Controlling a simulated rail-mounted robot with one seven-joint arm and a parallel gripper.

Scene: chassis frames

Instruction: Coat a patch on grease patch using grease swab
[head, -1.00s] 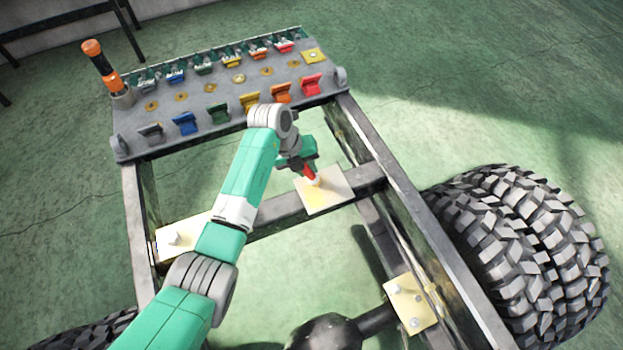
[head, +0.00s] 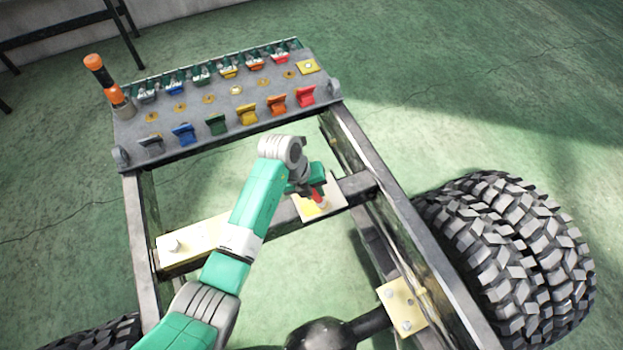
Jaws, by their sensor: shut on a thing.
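My gripper (head: 314,188) is shut on the grease swab (head: 320,197), a red stick whose lower end points down at the grease patch. The grease patch (head: 337,203) is a cream plate on the frame's cross beam, with a yellow smear on its left part. The swab's tip is over or on the middle of the plate, right of most of the smear. I cannot tell whether it touches. The gripper and wrist hide the plate's upper left part.
A grey rack (head: 222,105) with coloured clips stands at the far end, with an orange-handled tool (head: 104,78) at its left. Cream plates sit on the beam's left (head: 195,243) and the right rail (head: 404,303). A large tyre (head: 515,265) is at right.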

